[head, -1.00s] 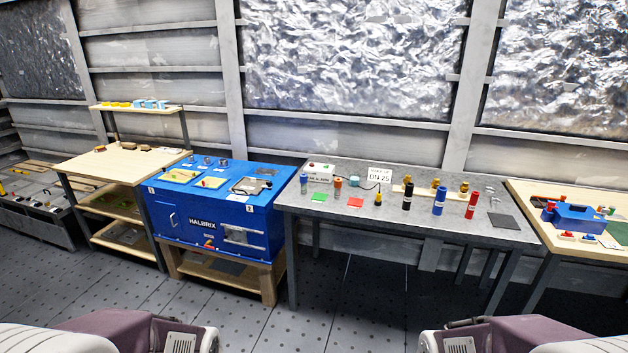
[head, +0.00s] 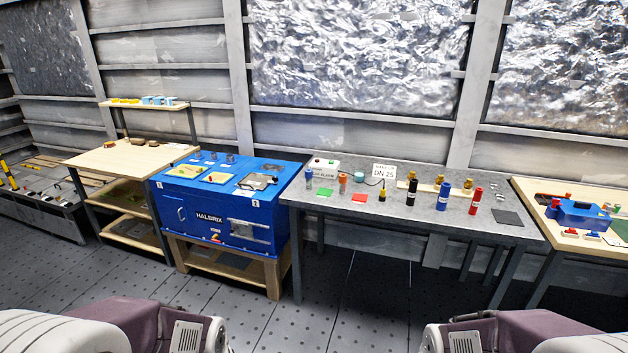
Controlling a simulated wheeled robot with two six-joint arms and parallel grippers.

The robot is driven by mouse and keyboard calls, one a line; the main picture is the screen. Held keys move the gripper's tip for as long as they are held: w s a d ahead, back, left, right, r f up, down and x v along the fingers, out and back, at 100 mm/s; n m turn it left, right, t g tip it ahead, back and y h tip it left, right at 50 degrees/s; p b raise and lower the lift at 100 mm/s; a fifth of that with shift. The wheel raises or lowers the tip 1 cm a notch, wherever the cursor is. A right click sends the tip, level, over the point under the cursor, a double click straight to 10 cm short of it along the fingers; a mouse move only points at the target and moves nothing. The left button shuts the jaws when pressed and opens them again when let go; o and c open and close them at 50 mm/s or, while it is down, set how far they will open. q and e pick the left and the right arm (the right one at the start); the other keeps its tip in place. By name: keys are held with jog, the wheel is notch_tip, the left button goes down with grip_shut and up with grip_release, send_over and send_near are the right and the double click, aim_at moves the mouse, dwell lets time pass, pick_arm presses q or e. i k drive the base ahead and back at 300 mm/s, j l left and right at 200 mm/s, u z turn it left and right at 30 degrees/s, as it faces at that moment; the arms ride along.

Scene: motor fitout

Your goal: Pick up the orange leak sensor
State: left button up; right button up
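A small orange cylinder (head: 343,183), which looks like the orange leak sensor, stands upright on the grey table (head: 320,220) toward its left end. A blue-topped cylinder (head: 309,179) stands to its left. The details of the orange cylinder are too small to make out. Only parts of my two arms show at the bottom corners; neither gripper is in view.
A white alarm box (head: 324,166) and a DN 25 sign (head: 384,171) stand behind. Black, blue and red cylinders stand farther right. A blue HALBRIX unit (head: 209,219) is close to the table's left end. Open floor (head: 330,310) lies before the table.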

aim_at(343, 178)
jog(key=i+z, duration=0.25)
jog(key=i, duration=0.2)
jog(key=i+z, duration=0.25)
jog(key=i, duration=0.15)
